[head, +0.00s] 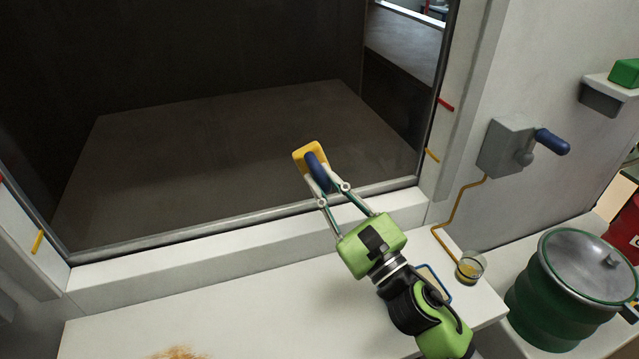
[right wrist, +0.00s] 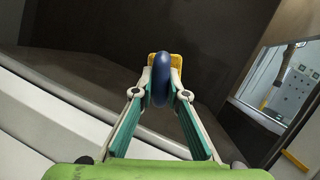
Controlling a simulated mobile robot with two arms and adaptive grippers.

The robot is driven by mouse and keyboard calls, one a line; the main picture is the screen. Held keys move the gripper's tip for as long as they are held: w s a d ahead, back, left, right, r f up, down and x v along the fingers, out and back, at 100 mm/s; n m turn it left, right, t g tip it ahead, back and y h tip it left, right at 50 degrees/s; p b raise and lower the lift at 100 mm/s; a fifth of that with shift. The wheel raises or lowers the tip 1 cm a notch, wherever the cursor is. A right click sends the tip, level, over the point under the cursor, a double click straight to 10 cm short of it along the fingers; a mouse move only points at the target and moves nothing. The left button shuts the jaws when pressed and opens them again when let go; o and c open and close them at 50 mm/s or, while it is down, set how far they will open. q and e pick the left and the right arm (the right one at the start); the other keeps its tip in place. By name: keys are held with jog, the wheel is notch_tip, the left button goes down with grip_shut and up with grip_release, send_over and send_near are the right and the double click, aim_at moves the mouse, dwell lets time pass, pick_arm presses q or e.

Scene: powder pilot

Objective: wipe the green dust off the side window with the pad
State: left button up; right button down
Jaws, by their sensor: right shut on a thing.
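My right gripper (head: 320,178) is shut on the blue handle (head: 316,167) of the yellow pad (head: 308,149). It holds the pad inside the front opening of the dark chamber, above its floor. The pad (right wrist: 177,62) also shows in the right wrist view, partly hidden behind the blue handle (right wrist: 161,80). The side window (head: 402,42) is in the chamber's right wall, and the pad is apart from it to the left. The window (right wrist: 285,80) also shows at the right of the wrist view. I cannot make out green dust on it. My left gripper is out of view.
The chamber's frame and sill (head: 250,228) border the opening. A grey box with a blue-handled lever (head: 552,141) is on the right wall. A small glass cup (head: 470,267) stands on the white ledge, with a green lidded drum (head: 560,290) beyond. The chamber floor (head: 200,160) looks clear.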

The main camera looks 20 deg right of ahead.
jog(key=shift+d, duration=1.65)
jog(key=shift+w, duration=0.1)
jog(key=shift+a+r, duration=0.1)
jog(key=shift+a, duration=1.9)
jog(key=shift+s+a+f, duration=0.1)
jog(key=shift+s+f, duration=0.15)
jog(key=shift+s, duration=0.35)
jog(key=shift+s+r+b, duration=0.15)
jog(key=shift+s+b, duration=0.25)
jog(key=shift+s, duration=1.9)
